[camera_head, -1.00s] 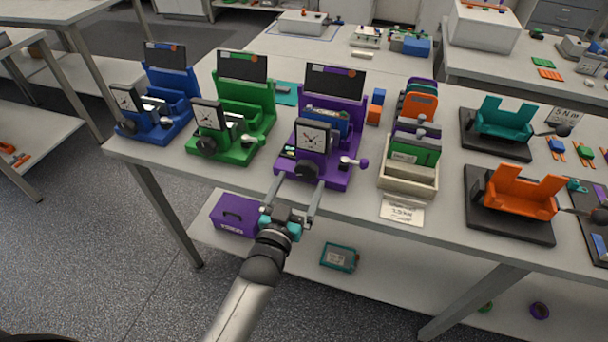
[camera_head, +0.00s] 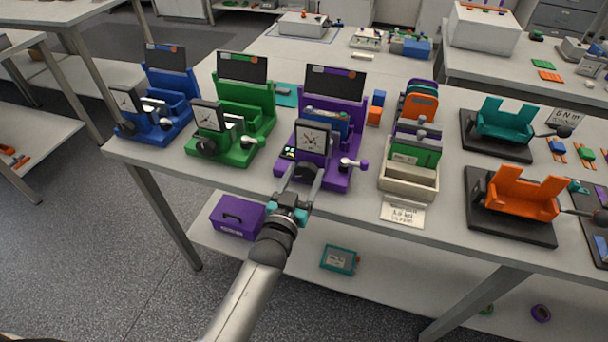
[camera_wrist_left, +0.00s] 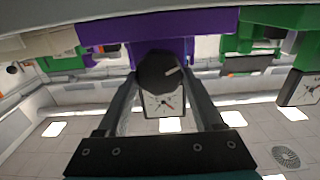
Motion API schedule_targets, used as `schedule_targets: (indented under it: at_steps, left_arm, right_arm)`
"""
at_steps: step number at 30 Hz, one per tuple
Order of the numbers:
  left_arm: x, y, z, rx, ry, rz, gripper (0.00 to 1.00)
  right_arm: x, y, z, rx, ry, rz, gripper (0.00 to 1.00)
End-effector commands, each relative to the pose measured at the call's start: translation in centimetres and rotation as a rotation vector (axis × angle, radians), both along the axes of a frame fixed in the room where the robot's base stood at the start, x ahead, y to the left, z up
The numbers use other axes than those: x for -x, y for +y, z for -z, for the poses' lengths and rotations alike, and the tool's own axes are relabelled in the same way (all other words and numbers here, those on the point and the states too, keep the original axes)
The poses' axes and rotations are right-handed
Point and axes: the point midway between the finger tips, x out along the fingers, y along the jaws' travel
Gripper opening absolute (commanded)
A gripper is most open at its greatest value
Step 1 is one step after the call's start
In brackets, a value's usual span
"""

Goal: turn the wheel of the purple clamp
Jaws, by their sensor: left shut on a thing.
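The purple clamp (camera_head: 340,183) stands at the front of the table, with a dial gauge (camera_head: 313,138) on its face and a dark screen behind. Its black wheel (camera_wrist_left: 158,71) sits at the front under the dial. It carries a white mark in the left wrist view, where the picture appears upside down. My left gripper (camera_head: 302,172) has its two fingers on either side of the wheel and is shut on it. In the head view the fingers partly hide the wheel. My right gripper is not in view.
A green clamp (camera_head: 236,150) stands close on the left, with a blue clamp (camera_head: 160,128) beyond it. A beige box (camera_head: 408,191) with upright cards is to the right. A purple box (camera_head: 236,217) is on the lower shelf.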

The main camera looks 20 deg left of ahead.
Motion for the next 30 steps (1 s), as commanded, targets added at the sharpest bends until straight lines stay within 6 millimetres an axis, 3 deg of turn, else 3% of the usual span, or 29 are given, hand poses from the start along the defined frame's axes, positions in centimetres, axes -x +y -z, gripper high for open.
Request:
schedule_targets:
  at_steps: [2, 13, 17, 24, 30]
  left_arm:
    - [0.0, 0.0, 0.0, 0.000, 0.000, 0.000, 0.55]
    - [0.0, 0.0, 0.0, 0.000, 0.000, 0.000, 0.13]
    - [0.0, 0.0, 0.0, -0.026, 0.000, 0.000, 0.13]
    - [0.0, -0.2, 0.0, -0.266, -0.007, -0.001, 0.13]
    - [0.0, -0.2, 0.1, -0.363, -0.010, 0.001, 0.13]
  right_arm:
    - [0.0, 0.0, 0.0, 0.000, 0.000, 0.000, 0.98]
    - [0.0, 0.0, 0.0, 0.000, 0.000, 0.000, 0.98]
    - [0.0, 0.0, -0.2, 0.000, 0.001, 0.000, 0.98]
    - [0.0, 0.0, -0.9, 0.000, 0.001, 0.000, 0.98]
    - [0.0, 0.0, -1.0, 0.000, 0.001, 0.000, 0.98]
